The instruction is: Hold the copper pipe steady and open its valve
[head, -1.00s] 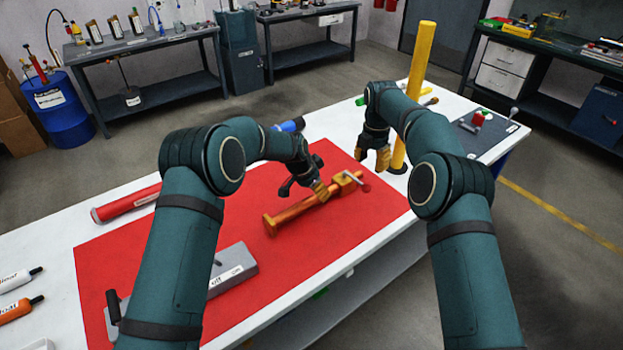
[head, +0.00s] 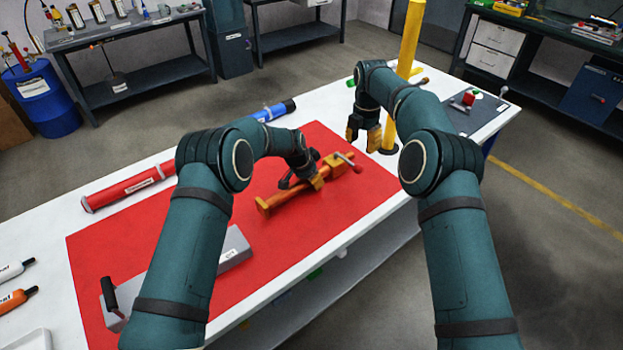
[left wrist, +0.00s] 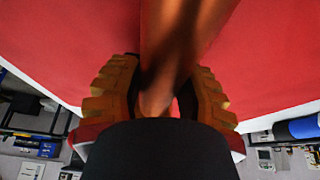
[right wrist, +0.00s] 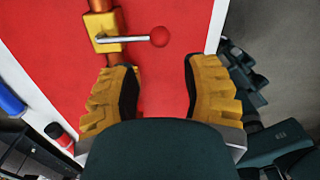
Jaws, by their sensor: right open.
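The copper pipe (head: 290,196) lies on the red mat and shows blurred and close in the left wrist view (left wrist: 178,45). Its valve is a yellow block (right wrist: 104,32) with a silver lever (right wrist: 128,39) ending in a red knob (right wrist: 159,37); the knob also shows in the head view (head: 357,169). My left gripper (head: 317,182) is at the pipe's middle, its fingers (left wrist: 160,100) on either side of it. They look open, with a small gap at the right. My right gripper (head: 362,140) is open and empty above the mat's far right corner, apart from the valve (right wrist: 165,95).
The red mat (head: 240,285) covers much of the white table (head: 50,240). A yellow post (head: 408,45) rises beside my right gripper.

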